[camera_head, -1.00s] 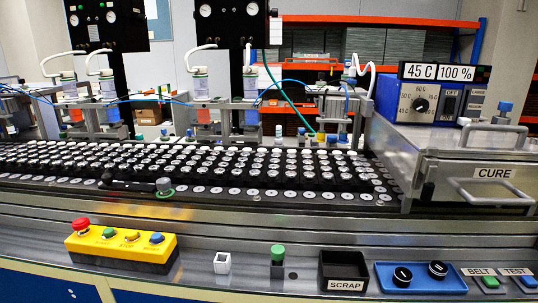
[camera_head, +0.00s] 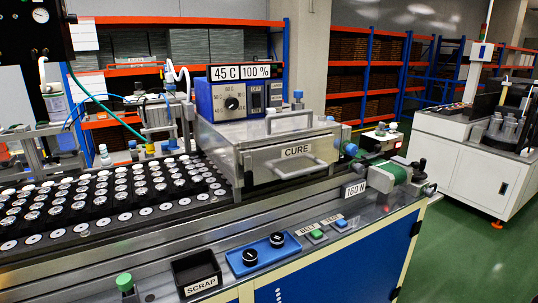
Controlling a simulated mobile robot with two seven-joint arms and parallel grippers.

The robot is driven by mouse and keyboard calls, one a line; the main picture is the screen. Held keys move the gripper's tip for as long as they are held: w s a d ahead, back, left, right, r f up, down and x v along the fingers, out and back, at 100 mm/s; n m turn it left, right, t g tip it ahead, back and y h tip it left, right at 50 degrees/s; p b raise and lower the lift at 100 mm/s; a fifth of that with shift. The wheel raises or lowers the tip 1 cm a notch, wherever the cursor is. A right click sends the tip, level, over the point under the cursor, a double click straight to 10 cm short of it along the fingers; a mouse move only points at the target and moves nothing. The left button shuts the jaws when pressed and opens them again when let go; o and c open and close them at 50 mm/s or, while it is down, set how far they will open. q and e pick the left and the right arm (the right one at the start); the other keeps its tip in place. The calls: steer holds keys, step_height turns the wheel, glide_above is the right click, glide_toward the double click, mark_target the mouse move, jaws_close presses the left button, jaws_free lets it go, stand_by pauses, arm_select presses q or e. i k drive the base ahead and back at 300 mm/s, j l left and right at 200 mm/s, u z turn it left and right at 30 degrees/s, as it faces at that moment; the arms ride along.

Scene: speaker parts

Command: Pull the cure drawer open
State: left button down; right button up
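The cure drawer (camera_head: 280,159) is the grey metal front labelled CURE, with a pale bar handle (camera_head: 296,170) across its lower part. It appears shut in its metal housing, below the blue control box (camera_head: 235,98) that reads 45 C and 100 %. A second bar handle (camera_head: 289,118) stands on top of the housing. Neither of my grippers shows in the head view, and nothing touches the drawer handle.
A black SCRAP bin (camera_head: 196,272), a blue tray (camera_head: 263,254) with two dark round parts, and green and blue buttons lie along the front ledge. Green floor (camera_head: 455,255) is open at right.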

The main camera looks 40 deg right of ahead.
mark_target(287, 160)
steer(key=z, duration=1.35)
steer(key=i, duration=0.05)
